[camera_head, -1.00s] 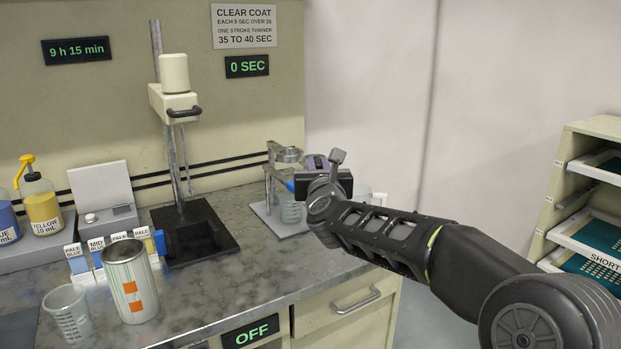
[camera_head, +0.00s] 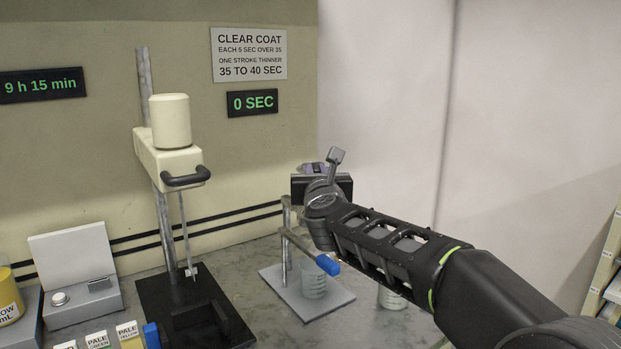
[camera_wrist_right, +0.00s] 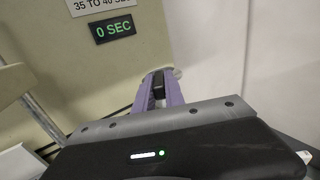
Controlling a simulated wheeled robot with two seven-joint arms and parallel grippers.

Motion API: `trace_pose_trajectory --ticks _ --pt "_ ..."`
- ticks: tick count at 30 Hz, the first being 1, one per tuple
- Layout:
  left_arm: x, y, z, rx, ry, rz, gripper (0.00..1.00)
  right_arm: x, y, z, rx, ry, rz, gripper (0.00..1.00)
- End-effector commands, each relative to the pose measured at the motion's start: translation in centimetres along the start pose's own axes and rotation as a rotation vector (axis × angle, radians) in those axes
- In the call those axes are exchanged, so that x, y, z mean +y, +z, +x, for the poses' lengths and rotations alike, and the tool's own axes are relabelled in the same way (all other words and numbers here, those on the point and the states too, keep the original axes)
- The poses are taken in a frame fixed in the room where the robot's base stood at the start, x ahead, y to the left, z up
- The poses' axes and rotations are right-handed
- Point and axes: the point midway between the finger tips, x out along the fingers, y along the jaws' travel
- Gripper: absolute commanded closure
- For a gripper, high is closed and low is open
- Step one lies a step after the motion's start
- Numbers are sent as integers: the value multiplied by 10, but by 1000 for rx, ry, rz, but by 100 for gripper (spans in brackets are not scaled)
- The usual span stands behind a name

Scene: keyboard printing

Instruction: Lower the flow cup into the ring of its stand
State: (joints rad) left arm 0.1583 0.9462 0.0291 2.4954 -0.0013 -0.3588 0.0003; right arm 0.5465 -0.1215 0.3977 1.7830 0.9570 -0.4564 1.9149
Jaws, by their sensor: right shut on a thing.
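My right gripper (camera_head: 312,168) is above the stand at the back of the bench, its wrist turned so that it hides what lies behind it. The stand's post (camera_head: 287,240) rises from a grey base plate (camera_head: 335,299), with a metal bar ending in a blue grip (camera_head: 327,264). The ring is hidden, so I cannot tell how cup and ring sit. My left gripper is not in view.
A clear beaker (camera_head: 314,283) stands on the base plate, and another vessel (camera_head: 391,297) is to its right, partly behind my arm. A tall mixer (camera_head: 171,160) on a black base stands left. The wall is close behind the stand.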

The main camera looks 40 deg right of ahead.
Motion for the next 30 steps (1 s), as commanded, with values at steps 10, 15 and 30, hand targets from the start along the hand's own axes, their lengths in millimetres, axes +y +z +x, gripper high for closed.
trace_pose_trajectory --ticks 10,15,30 --pt "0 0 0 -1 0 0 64 0 0 0 0 0 0 100" --pt "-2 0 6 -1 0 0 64 0 -7 0 0 0 -1 100" --pt "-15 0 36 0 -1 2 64 0 -48 0 0 0 -1 100"
